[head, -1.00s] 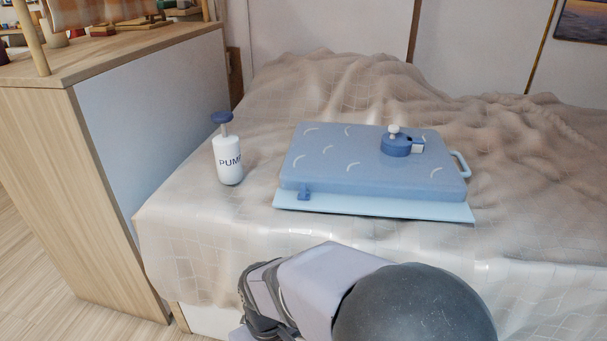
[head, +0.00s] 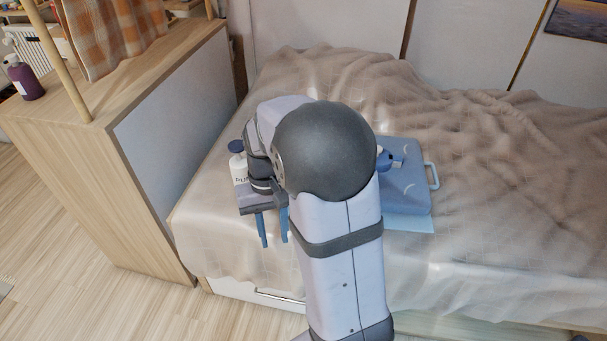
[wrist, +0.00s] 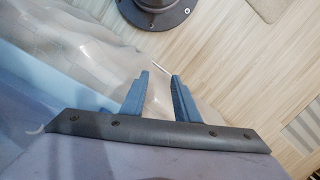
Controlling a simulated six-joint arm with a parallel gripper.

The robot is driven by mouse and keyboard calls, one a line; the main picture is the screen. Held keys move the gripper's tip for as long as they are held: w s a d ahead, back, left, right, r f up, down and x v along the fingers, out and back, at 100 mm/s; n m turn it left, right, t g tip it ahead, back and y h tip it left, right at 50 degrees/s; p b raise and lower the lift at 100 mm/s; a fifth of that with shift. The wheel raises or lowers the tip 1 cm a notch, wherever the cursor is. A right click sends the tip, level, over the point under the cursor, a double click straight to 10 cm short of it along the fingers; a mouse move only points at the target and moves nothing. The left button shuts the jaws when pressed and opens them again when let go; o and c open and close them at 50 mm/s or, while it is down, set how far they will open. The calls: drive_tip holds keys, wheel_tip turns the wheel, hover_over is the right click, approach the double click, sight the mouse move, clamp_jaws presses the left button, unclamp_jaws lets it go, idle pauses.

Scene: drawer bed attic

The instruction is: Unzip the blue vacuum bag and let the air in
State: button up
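The blue vacuum bag (head: 407,200) lies flat on the bed, and my arm hides its left part in the head view. A handle (head: 432,176) sticks out at its right side. The blue valve piece (head: 391,158) on its top is partly hidden. The zip slider seen earlier at the front left corner is hidden now. My gripper (head: 272,244) points down near the bed's front edge, left of the bag. In the wrist view its two blue fingers (wrist: 160,76) are apart with nothing between them. A blue surface (wrist: 40,98), likely the bag, shows at the left there.
The white pump (head: 239,168) stands on the bed just behind my gripper, partly covered. A wooden cabinet (head: 160,190) stands left of the bed. A purple bottle (head: 27,82) is on the cabinet. The rumpled blanket (head: 500,185) right of the bag is clear.

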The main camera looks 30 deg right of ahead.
drive_tip(key=w+d+r+m+p, duration=0.1)
drive_tip(key=w+d, duration=0.1)
drive_tip(key=w+d+r+p, duration=0.1)
drive_tip(key=d+r+p, duration=0.1)
drive_tip(key=w+d+r+m+g+y+p, duration=0.1)
drive_tip(key=w+d+p, duration=0.1)
drive_tip(key=shift+w+d+r+m, duration=0.3)
drive_tip(key=shift+w+r, duration=0.05)
drive_tip(key=shift+r, duration=0.05)
drive_tip(key=shift+m+g+y, duration=0.4)
drive_tip(key=shift+m+y, duration=0.2)
drive_tip(key=shift+m, duration=0.3)
drive_tip(key=d+p, duration=0.1)
drive_tip(key=d, duration=0.1)
drive_tip(key=w+d+r+p, duration=0.1)
drive_tip(key=d, duration=0.1)
drive_tip(key=w+d+p, duration=0.1)
drive_tip(key=d+p, duration=0.1)
drive_tip(key=shift+r, duration=0.25)
drive_tip(key=shift+w+d, duration=0.15)
drive_tip(key=shift+d, duration=0.35)
drive_tip(key=shift+x, duration=3.75)
drive_tip(key=shift+r, duration=0.1)
drive_tip(key=shift+c, duration=0.7)
clamp_jaws()
